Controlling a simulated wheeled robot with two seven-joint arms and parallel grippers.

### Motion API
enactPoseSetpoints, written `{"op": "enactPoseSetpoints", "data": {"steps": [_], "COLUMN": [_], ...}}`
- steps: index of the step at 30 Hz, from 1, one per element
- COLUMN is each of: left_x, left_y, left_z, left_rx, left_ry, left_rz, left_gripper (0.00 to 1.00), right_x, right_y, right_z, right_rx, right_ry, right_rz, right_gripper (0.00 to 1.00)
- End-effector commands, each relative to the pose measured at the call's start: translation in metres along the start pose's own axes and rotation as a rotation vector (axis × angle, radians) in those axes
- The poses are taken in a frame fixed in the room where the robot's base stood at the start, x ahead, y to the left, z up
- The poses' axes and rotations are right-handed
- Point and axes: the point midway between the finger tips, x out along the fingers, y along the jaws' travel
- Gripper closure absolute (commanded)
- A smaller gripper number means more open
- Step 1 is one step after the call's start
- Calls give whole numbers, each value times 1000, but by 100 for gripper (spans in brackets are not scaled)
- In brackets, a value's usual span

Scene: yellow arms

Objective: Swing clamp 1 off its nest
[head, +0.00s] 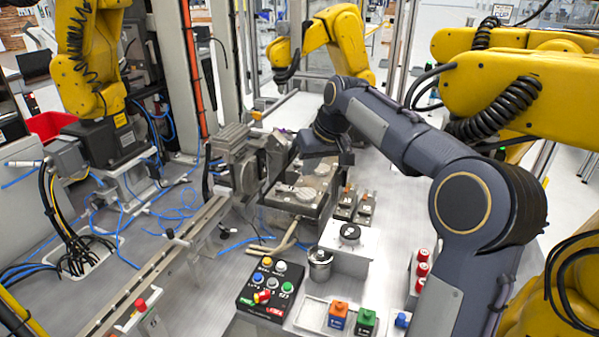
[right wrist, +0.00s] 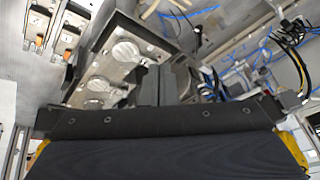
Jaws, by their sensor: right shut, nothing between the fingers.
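My right gripper (head: 320,143) is above the far end of a grey metal fixture plate (head: 290,208) with round discs on it. In the right wrist view its dark fingers (right wrist: 160,85) are together and empty, beside the same plate (right wrist: 108,67) and its discs (right wrist: 125,51). Two small clamp-like units with orange parts stand right of the plate, a left one (head: 346,206) and a right one (head: 366,208). They also show at the upper left of the right wrist view (right wrist: 68,38). I cannot read which is clamp 1. My left gripper is not in view.
A grey machine block (head: 240,165) stands just left of the fixture. A button box (head: 268,290), a metal cup (head: 320,263), a white block with a black knob (head: 349,240), and orange (head: 338,315) and green (head: 366,321) blocks are nearer. Yellow arms (head: 95,60) stand around.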

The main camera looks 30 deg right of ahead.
Motion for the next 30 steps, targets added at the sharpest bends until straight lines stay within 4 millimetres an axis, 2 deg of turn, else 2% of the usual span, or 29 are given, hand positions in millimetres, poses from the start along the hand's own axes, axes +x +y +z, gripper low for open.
{"op": "enactPoseSetpoints", "data": {"steps": [1, 6, 9, 12, 19, 30], "left_x": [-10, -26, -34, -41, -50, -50], "left_y": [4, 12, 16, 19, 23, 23], "left_z": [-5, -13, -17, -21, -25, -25], "left_rx": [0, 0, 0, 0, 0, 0], "left_ry": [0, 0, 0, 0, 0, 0], "left_rz": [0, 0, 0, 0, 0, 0], "left_gripper": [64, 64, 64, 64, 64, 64], "right_x": [4, 32, 51, 70, 100, 105], "right_y": [6, 29, 40, 51, 64, 66], "right_z": [-24, -78, -101, -116, -127, -128], "right_rx": [-4, -13, -16, -17, -15, -14], "right_ry": [-9, -31, -43, -54, -71, -73], "right_rz": [15, 63, 91, 115, 149, 156], "right_gripper": [100, 100, 100, 100, 100, 100]}}
